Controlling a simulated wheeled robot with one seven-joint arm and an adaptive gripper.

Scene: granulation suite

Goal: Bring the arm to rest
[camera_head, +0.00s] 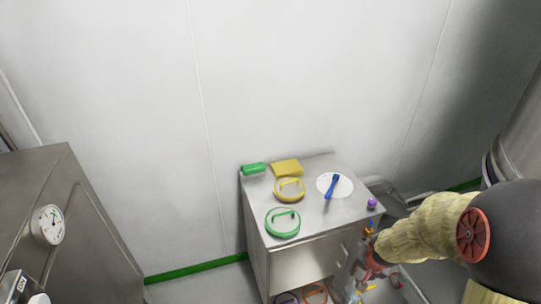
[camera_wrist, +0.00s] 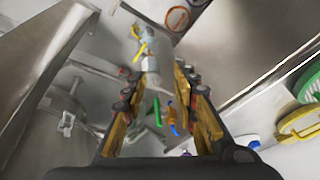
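My arm, in a cream cover, comes in from the right in the head view. My gripper (camera_head: 366,262) hangs low beside the right side of a steel cabinet, small and hard to make out there. In the wrist view my gripper (camera_wrist: 155,80) has its two yellow-padded fingers spread apart. Nothing appears held between them. A grey post-like shape (camera_wrist: 150,66) and small green (camera_wrist: 157,111) and blue-orange pieces show in the gap, seemingly beyond the fingers.
The steel cabinet (camera_head: 302,262) carries a green roll (camera_head: 253,169), yellow block (camera_head: 287,167), yellow ring (camera_head: 289,197), green ring (camera_head: 282,233), white disc (camera_head: 345,187) with a blue tool (camera_head: 331,187), and purple knob (camera_head: 371,203). A gauged steel unit (camera_head: 85,235) stands left.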

